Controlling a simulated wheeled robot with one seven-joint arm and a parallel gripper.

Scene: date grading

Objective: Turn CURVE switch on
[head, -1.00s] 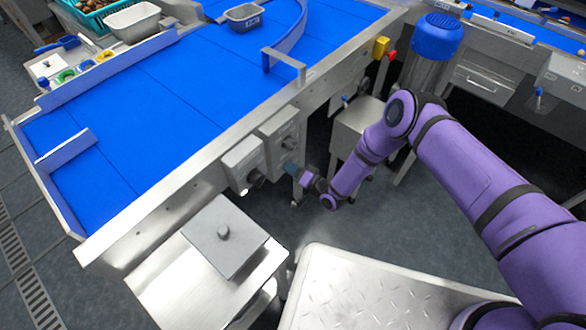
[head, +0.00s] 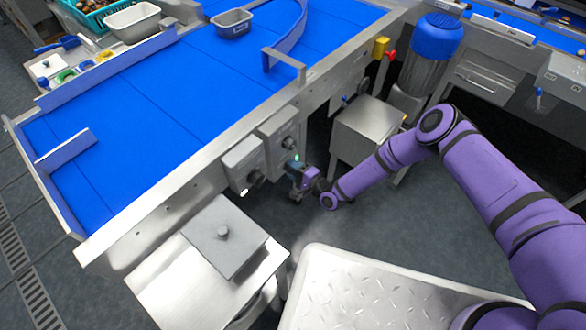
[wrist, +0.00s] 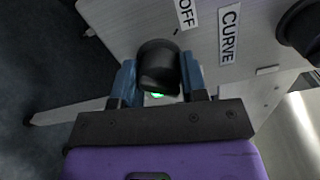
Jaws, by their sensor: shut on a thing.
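The CURVE switch is a round black knob (wrist: 158,66) on a grey metal control box, beside labels reading OFF (wrist: 186,13) and CURVE (wrist: 229,33) in the wrist view. My gripper (wrist: 158,82) is shut on the knob, with a blue finger on each side. A green light shows just below the knob, between the fingers. In the head view my gripper (head: 293,168) is at the front of the right-hand control box (head: 277,136) under the conveyor edge, and it hides most of the knob. A small green glow shows there too.
A second control box (head: 243,163) with a dark knob and a lit lamp is just left. A second black knob (wrist: 300,30) is at the wrist view's right edge. A steel box (head: 368,130) stands behind my forearm. A lidded steel cabinet (head: 225,238) stands at front left.

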